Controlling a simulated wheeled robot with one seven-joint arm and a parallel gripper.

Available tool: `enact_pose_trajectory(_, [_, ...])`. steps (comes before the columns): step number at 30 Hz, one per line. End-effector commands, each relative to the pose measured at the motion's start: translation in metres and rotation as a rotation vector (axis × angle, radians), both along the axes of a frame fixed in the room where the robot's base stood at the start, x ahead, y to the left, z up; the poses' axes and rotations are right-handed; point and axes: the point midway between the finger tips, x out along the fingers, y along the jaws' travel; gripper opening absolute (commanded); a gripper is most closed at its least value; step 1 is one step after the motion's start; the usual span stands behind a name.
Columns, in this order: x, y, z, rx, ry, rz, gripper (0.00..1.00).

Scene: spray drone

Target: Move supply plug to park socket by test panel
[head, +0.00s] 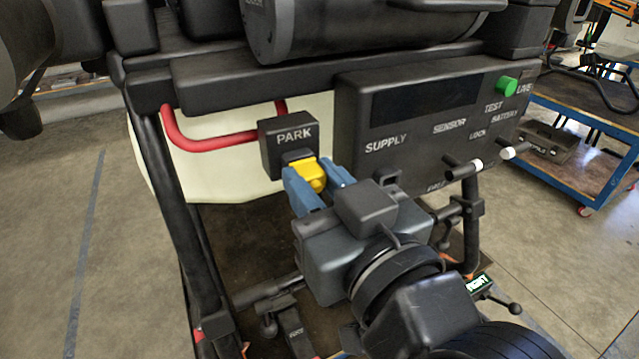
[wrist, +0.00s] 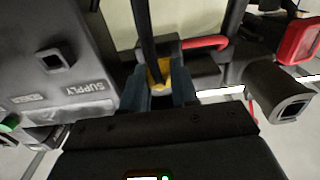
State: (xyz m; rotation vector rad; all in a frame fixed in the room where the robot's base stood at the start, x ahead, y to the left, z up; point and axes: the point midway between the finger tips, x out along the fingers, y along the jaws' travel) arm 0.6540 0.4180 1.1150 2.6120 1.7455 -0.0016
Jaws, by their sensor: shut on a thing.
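The yellow supply plug (head: 311,173) is held between the blue fingers of my gripper (head: 318,186). In the wrist view the plug (wrist: 158,72) shows between my gripper's fingers (wrist: 160,85), partly behind a dark strip. The test panel (head: 420,130) is right of the park block. Its square socket near the SUPPLY label (wrist: 55,58) looks empty in the wrist view.
A red tube (head: 225,143) runs left of the park block in front of a pale tank (head: 165,170). A green button (head: 507,85) is on the panel's upper right. Black frame bars (head: 180,220) stand left. A blue cart (head: 580,150) stands at right.

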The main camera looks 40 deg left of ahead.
Motion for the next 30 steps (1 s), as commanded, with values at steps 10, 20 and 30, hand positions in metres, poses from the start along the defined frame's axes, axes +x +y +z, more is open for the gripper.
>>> enact_pose_trajectory(10, [-0.002,-0.008,-0.001,0.0,0.0,-0.002,0.58])
enact_pose_trajectory(20, [-0.022,-0.055,-0.002,0.0,0.0,-0.003,0.58])
enact_pose_trajectory(30, [-0.03,-0.072,0.0,-0.001,0.0,0.0,0.58])
